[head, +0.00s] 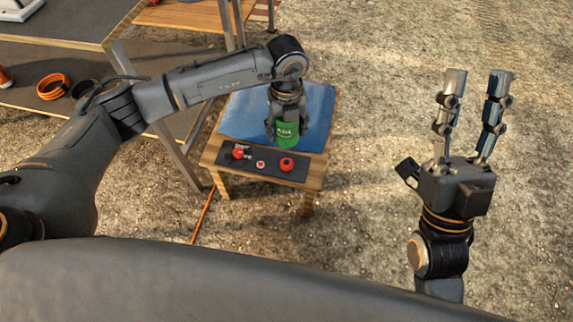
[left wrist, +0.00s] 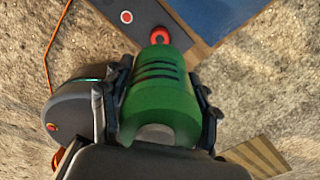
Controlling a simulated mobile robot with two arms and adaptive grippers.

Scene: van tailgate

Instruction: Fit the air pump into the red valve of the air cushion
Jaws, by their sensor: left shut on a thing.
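The green air pump (head: 287,134) is held in my left gripper (head: 287,112), over the front part of a small wooden table. In the left wrist view the pump (left wrist: 160,85) sits between the two fingers, its far end close to a round red fitting (left wrist: 160,36); I cannot tell if they touch. The blue air cushion (head: 245,115) lies on the table. A dark strip along its front carries a round red fitting (head: 287,164), which looks like the red valve, just below the pump. My right gripper (head: 478,82) is open and empty, fingers up, well to the right.
The strip also has a red knob (head: 238,152) and a small red button (head: 261,164). An orange cord (head: 203,214) runs down from the table's left side. A shelf at left holds an orange coil (head: 53,87). Gravel to the right is clear.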

